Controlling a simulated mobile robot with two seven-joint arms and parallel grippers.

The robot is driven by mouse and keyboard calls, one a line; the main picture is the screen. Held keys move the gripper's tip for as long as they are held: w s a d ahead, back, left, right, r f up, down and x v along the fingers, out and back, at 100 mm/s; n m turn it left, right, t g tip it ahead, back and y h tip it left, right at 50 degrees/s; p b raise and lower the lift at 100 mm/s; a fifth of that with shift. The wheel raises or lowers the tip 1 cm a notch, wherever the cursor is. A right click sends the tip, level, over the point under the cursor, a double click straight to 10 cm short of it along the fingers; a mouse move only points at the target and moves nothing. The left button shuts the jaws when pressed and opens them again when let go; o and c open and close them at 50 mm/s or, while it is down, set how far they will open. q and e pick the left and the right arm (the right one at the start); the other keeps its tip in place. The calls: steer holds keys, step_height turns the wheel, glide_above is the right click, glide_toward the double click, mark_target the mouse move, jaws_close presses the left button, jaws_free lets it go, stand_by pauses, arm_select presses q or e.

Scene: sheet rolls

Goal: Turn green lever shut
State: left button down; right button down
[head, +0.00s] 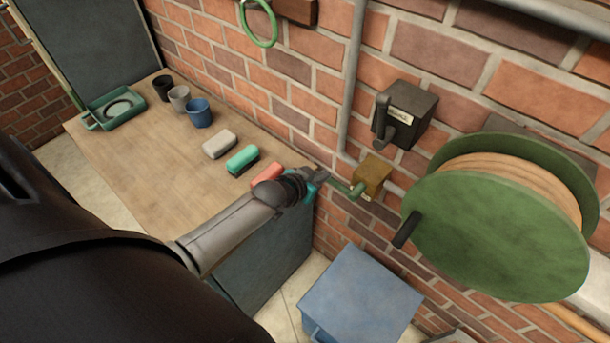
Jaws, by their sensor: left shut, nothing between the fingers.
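The green lever (343,186) sticks out to the left from a small brass-coloured box (372,174) on the brick wall. My left gripper (326,175) is shut and empty, its fingertips close to the lever's free end. I cannot tell whether they touch it. My right gripper is not in view.
A large green reel (497,238) is to the right. The wooden table (125,150) bears cups, coloured blocks and a green tray (113,109). A blue box (362,295) stands below the lever.

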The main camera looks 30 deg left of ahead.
arm_select(q)
steer(key=v, duration=0.7)
steer(key=shift+r+p, duration=0.15)
steer(key=shift+p, duration=0.25)
steer(key=shift+a, duration=0.1)
steer(key=s+f+g+b, duration=0.2)
steer(key=s+f+b, duration=0.25)
steer(key=f, duration=0.65)
steer(key=s+f+g+y+b, duration=0.15)
steer(key=s+f+b, duration=0.3)
steer(key=f, duration=0.75)
steer(key=s+f+g+b, duration=0.2)
steer(key=s+f+b, duration=0.3)
steer(key=f, duration=0.6)
steer(key=s+d+f+g+b, duration=0.2)
steer(key=s+d+f+b, duration=0.1)
steer(key=s+f, duration=0.7)
steer(key=s+d+f+g+b, duration=0.3)
steer(key=s+f+b, duration=0.2)
steer(key=s+f, duration=0.5)
steer(key=shift+s+m+b, duration=0.3)
steer(key=shift+s+b, duration=0.1)
steer(key=shift+s, duration=0.7)
steer(key=shift+f, duration=0.15)
